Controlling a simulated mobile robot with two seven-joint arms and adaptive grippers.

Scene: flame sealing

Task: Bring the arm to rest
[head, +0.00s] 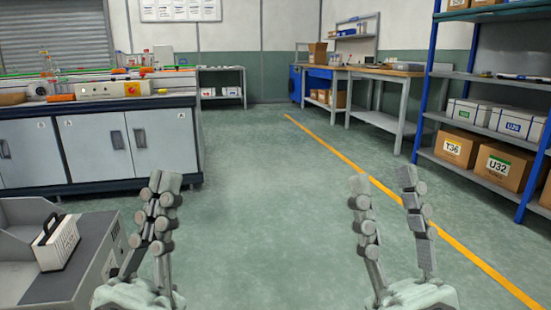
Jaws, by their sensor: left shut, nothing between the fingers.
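My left gripper (163,182) is at the lower left of the head view, raised with its fingers pointing up. Its two fingers are together, with nothing between them. My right gripper (383,178) is at the lower right, also pointing up. Its fingers stand apart with a clear gap and nothing in it. Both grippers are over open green floor and hold nothing. The two are well apart from each other.
A grey lab bench (95,141) with bottles and equipment stands at the left. A grey unit (88,262) holding a white box with a black handle (56,243) is at the lower left. A blue shelf rack (419,90) with boxes is at the right. The middle floor is clear.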

